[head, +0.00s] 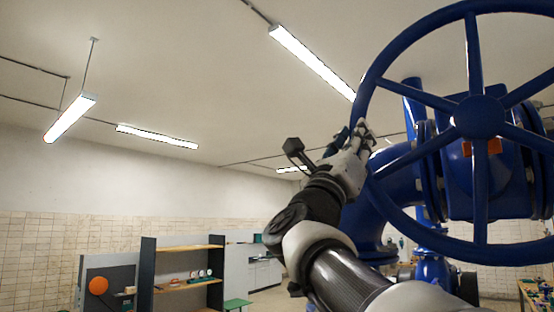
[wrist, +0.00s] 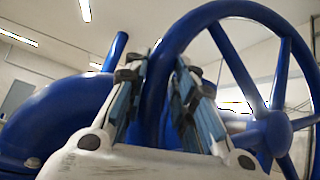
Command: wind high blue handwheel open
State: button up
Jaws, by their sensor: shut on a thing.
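The big blue handwheel (head: 481,117) fills the right of the head view, with several spokes running from its round hub to the rim. It also shows in the wrist view (wrist: 274,132), with the hub at right. My gripper (head: 362,135) is at the left side of the rim. In the wrist view my gripper (wrist: 158,90) has one finger on each side of the rim, shut on it. The stretch of rim between the fingers is partly hidden by them in the head view.
Blue valve body and pipes (head: 370,222) stand close behind the wheel. A shelf unit (head: 180,275) and a grey panel with an orange disc (head: 98,285) stand far back at lower left. Lamps (head: 312,62) hang from the ceiling.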

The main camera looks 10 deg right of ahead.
grip_shut()
